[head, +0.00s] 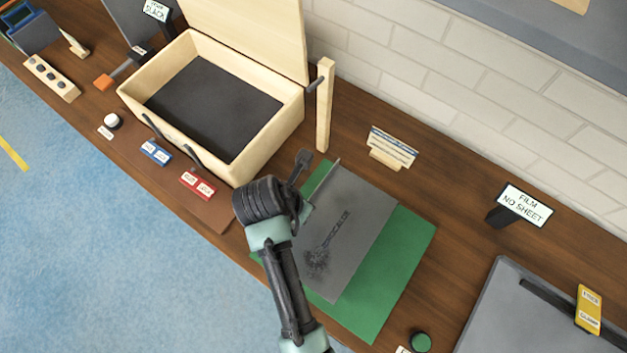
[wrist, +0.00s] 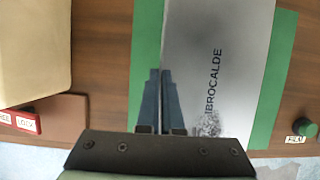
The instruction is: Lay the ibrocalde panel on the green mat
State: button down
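The ibrocalde panel (head: 352,228) is a thin grey sheet with a dark smudge and printed lettering. It lies over the green mat (head: 400,285), with green showing on both sides of it. The panel also shows in the wrist view (wrist: 235,50), where its name is readable and the mat (wrist: 147,40) borders it. My gripper (head: 318,190) is at the panel's left edge. In the wrist view its fingers (wrist: 160,75) are close together with the panel's edge running between them. I cannot tell whether the panel is touching the mat everywhere or is slightly above it.
An open wooden box (head: 215,95) with a dark floor stands at the left, its lid raised. A small card stand (head: 390,148) and a "Film no sheet" sign (head: 522,206) stand behind. A grey plate (head: 510,315) lies at the right, with a green knob (head: 421,341) nearby.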

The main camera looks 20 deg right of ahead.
jog(key=shift+f, duration=2.65)
jog(key=c, duration=1.1)
grip_release()
